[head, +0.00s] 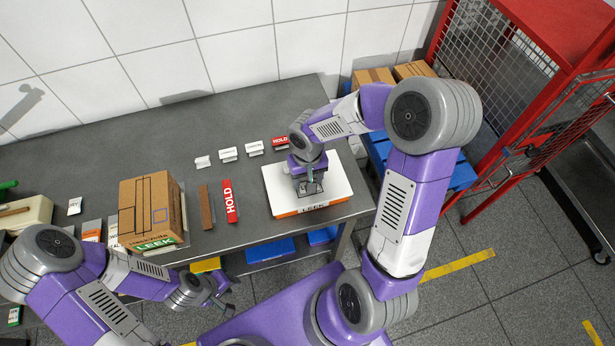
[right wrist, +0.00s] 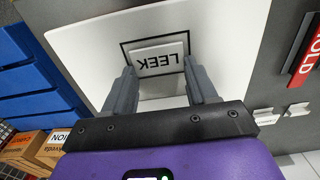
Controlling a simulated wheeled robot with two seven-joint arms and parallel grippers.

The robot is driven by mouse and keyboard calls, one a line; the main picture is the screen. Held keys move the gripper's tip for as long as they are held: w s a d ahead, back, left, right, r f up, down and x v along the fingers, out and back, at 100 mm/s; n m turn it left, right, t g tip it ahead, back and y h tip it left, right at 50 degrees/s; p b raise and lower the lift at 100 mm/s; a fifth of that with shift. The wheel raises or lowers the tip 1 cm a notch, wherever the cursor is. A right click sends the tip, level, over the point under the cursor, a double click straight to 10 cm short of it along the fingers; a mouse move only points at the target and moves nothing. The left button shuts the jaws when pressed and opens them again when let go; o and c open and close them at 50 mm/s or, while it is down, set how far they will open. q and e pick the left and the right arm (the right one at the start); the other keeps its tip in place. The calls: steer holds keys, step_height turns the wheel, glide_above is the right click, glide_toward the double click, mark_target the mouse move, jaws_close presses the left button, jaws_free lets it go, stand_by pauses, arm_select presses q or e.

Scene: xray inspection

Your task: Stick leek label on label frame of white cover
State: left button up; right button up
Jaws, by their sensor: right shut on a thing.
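The white cover (head: 336,172) lies flat near the right end of the grey table. Its front edge shows an orange strip and the word LEEK. My right gripper (head: 312,188) points down over the cover. In the right wrist view, the white leek label (right wrist: 158,62) is held between the fingers of my right gripper (right wrist: 160,82). It lies over the black label frame (right wrist: 124,46) on the white cover (right wrist: 85,50), roughly in line with it. I cannot tell whether the label touches the cover. My left gripper (head: 222,299) hangs empty, fingers apart, in front of the table.
A cardboard box (head: 150,205) with a green LEEK label stands left of a brown strip (head: 207,207) and a red HOLD block (head: 230,201). Several small white holders and a red HOLD sign (head: 280,142) stand behind. A red cage rack (head: 500,100) stands at right.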

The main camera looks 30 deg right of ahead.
steer(key=o, duration=1)
steer(key=shift+r+p, duration=0.85)
steer(key=shift+r, duration=2.95)
